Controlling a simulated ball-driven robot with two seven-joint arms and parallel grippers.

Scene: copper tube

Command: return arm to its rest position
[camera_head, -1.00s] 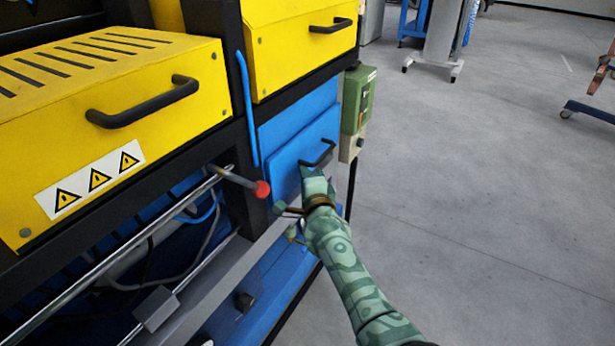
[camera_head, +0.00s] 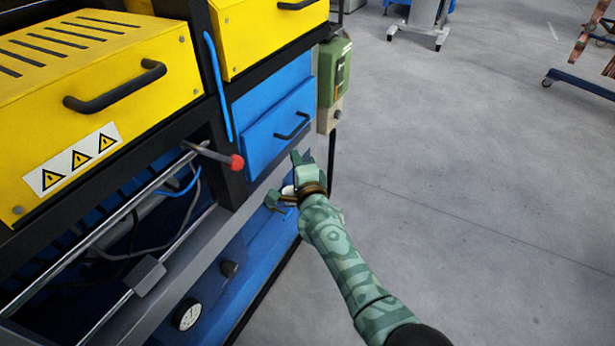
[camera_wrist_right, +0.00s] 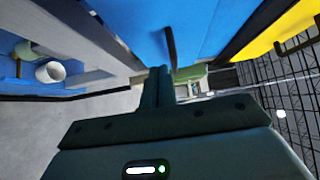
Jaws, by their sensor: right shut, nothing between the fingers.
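My right gripper (camera_head: 301,158) is on the green patterned arm that comes in from the bottom right of the head view. It is shut and empty, a little below and apart from the black handle (camera_head: 292,127) of the blue drawer (camera_head: 275,125). In the right wrist view the closed fingers (camera_wrist_right: 159,84) point toward the blue panel and its black handle (camera_wrist_right: 171,48). My left gripper is not in view.
The machine has yellow boxes (camera_head: 100,60) with black handles, and a red-tipped lever (camera_head: 236,162) sticks out left of my arm. A green box (camera_head: 334,70) hangs on its right corner. Open grey floor (camera_head: 480,180) lies to the right.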

